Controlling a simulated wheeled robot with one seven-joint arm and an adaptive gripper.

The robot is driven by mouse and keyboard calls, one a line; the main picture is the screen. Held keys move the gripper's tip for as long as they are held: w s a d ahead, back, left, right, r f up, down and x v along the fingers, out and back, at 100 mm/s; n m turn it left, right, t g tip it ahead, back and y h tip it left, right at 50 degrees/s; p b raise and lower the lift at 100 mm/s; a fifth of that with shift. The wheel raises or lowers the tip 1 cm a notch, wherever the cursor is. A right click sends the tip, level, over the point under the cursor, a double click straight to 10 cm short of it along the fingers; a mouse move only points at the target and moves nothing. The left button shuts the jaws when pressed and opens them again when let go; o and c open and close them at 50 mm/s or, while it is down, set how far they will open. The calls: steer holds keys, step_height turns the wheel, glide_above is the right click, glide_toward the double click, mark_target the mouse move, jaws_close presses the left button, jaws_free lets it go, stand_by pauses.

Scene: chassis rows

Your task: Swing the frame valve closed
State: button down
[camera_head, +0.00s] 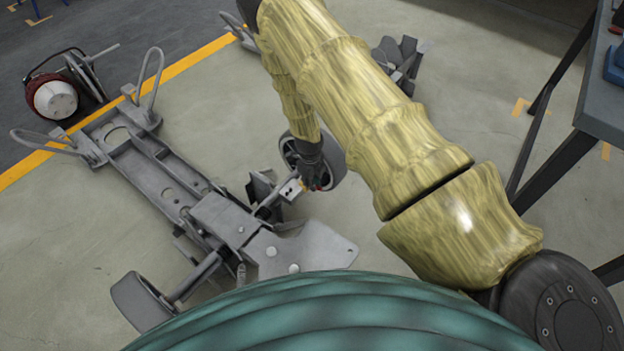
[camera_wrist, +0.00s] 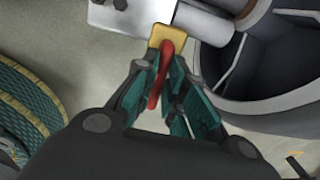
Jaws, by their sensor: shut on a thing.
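The frame valve shows in the wrist view as a red lever (camera_wrist: 163,75) on a yellow body (camera_wrist: 170,36). The yellow body sits at the end of a light grey block (camera_wrist: 130,14). My gripper (camera_wrist: 163,80) has its green-padded fingers on both sides of the red lever and is shut on it. In the head view my gripper (camera_head: 312,175) is at the right side of the grey chassis (camera_head: 165,185), beside a wheel. There the valve is small and mostly hidden by the gripper.
A wheel (camera_wrist: 270,70) stands close right of the valve, near my fingers. Another wheel (camera_head: 140,303) is at the chassis's lower left. A workbench (camera_head: 603,105) is at the right. A red and white round part (camera_head: 53,97) lies beyond the chassis.

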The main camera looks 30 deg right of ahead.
steer(key=shift+s+d, duration=0.1)
steer(key=shift+d, duration=0.1)
steer(key=c, duration=1.5)
jaws_free()
steer(key=shift+o, duration=0.2)
steer(key=shift+a, duration=0.1)
steer(key=shift+a, duration=0.1)
step_height(320, 180, up, 12)
steer(key=shift+a, duration=0.25)
